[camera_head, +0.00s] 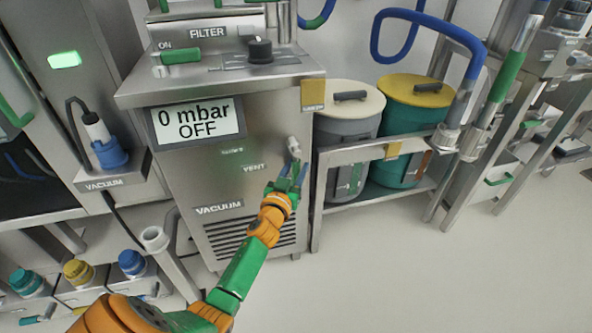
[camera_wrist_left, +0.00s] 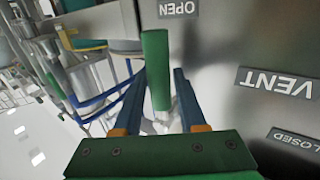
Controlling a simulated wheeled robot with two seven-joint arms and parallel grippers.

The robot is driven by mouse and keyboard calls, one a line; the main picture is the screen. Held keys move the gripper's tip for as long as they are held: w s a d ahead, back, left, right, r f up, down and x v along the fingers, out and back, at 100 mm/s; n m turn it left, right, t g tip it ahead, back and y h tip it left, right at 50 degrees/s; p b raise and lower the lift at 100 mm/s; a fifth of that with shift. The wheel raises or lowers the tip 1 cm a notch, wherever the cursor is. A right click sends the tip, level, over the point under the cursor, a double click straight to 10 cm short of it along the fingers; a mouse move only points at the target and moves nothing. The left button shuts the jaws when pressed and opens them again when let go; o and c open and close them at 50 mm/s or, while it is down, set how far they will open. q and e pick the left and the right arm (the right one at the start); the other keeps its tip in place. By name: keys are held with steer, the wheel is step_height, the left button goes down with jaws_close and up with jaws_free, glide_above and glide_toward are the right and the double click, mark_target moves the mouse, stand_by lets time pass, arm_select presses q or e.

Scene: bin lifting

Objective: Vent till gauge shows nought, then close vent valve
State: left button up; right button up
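The gauge display (camera_head: 196,122) on the steel cabinet reads "0 mbar" and "OFF". The VENT label (camera_head: 254,168) is on the cabinet front, left of the vent valve (camera_head: 294,147). In the left wrist view the valve's green handle (camera_wrist_left: 156,68) points towards the OPEN label (camera_wrist_left: 178,9), away from the CLOSED label (camera_wrist_left: 294,139). My left gripper (camera_head: 291,173) is at the valve. In the wrist view its fingers (camera_wrist_left: 158,95) are apart on either side of the handle, with gaps showing. My right gripper is not in view.
A FILTER unit with a green handle (camera_head: 181,57) marked ON sits above the display. Lidded bins, one grey (camera_head: 345,128) and one teal (camera_head: 408,122), stand on a rack to the right. The floor (camera_head: 420,265) at the lower right is clear.

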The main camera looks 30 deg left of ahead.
arm_select(q)
jaws_close()
steer(key=shift+f, duration=0.15)
stand_by(1.0)
